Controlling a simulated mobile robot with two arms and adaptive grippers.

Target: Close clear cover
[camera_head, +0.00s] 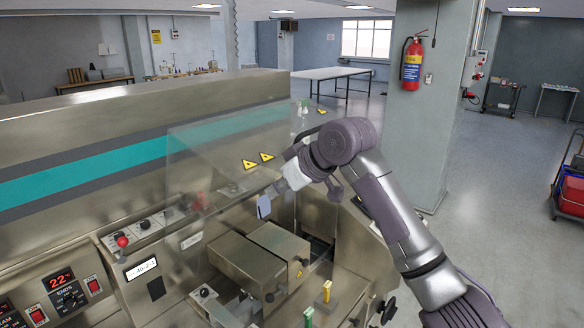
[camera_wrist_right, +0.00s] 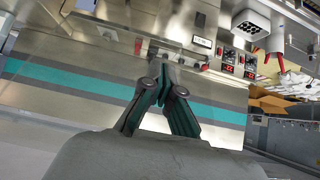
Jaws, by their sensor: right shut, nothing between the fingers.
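The clear cover (camera_head: 215,150) is a see-through panel with yellow warning triangles on the flow wrapper (camera_head: 70,130). It stands raised above the metal work area in the head view, and its exact tilt is hard to tell. My right gripper (camera_head: 263,207) is in front of the cover's lower right part, above a metal block (camera_head: 262,262). Whether it touches the cover cannot be told. In the right wrist view the right gripper (camera_wrist_right: 163,68) has its fingertips together and holds nothing. My left gripper is in neither view.
A red button (camera_head: 122,240) and control panels (camera_head: 60,290) line the machine's front left. A pillar with a fire extinguisher (camera_head: 411,62) is behind my right arm.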

